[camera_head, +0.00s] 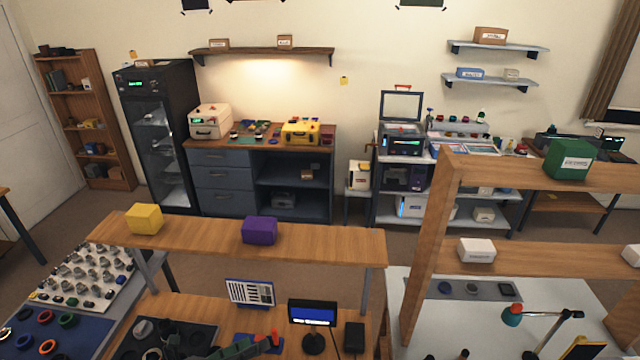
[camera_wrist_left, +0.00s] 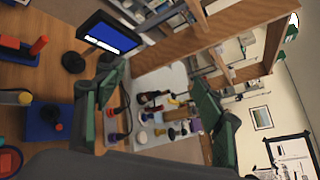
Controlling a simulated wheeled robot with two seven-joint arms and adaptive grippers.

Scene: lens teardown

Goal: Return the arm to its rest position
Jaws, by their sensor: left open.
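My left gripper (camera_head: 238,349) is at the bottom edge of the head view, low over the wooden bench and left of the small blue-screen display. Its green fingers also show in the left wrist view (camera_wrist_left: 158,100). They stand wide apart with nothing between them. Most of my left arm is out of the frame. My right gripper is in neither view.
The blue-screen display (camera_head: 312,313) and a dark box (camera_head: 354,337) stand close by on the bench. A wooden shelf (camera_head: 330,246) above it bears a yellow block (camera_head: 144,219) and a purple block (camera_head: 259,230). A wooden upright (camera_head: 428,255) rises at right.

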